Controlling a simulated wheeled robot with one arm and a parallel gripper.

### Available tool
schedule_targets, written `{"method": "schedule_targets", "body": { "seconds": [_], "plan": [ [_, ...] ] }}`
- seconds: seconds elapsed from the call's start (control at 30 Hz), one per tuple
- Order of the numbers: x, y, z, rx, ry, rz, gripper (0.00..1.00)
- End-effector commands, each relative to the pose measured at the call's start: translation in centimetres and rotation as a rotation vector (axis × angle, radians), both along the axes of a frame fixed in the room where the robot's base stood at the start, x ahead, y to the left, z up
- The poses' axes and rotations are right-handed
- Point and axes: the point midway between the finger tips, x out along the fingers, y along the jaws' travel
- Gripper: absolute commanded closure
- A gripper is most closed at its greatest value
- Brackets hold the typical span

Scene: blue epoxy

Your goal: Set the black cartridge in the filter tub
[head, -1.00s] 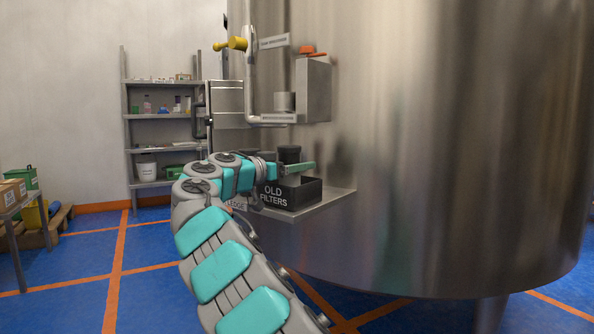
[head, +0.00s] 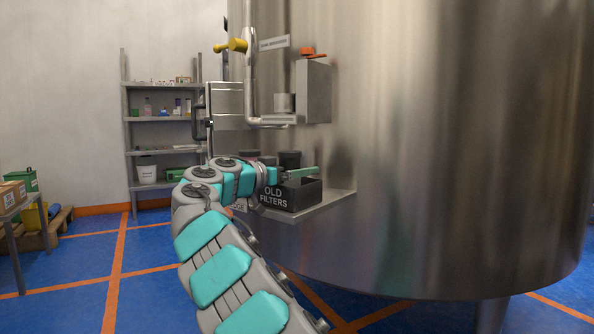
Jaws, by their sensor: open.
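The filter tub (head: 306,194) is a black open box labelled OLD FILTERS, standing on the ledge of the big steel tank. The black cartridge (head: 290,158) is a dark upright cylinder whose top shows above the tub's rim. Its lower part is hidden behind my gripper and the tub wall, so I cannot see whether it rests on the tub floor. My gripper (head: 298,172) is open at the tub, with a teal finger just in front of the cartridge. The arm hides most of the gripper, and I cannot tell whether the fingers touch the cartridge.
Another dark round thing (head: 250,155) shows partly behind my arm, left of the cartridge. A grey box with an orange-red top part (head: 314,90) and a pipe (head: 251,85) with a yellow handle are on the tank above. The ledge (head: 335,200) is clear right of the tub.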

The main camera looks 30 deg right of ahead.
Motion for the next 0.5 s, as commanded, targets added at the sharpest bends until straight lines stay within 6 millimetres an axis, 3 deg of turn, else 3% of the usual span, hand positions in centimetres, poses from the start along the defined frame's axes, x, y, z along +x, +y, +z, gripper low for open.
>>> {"method": "schedule_targets", "body": {
  "seconds": [0.2,0.5],
  "plan": [
    [0.0,0.2,0.7,-0.001,0.000,0.001,0.00],
    [-1.8,6.1,0.6,-0.004,-0.003,0.005,0.00]
  ]
}}
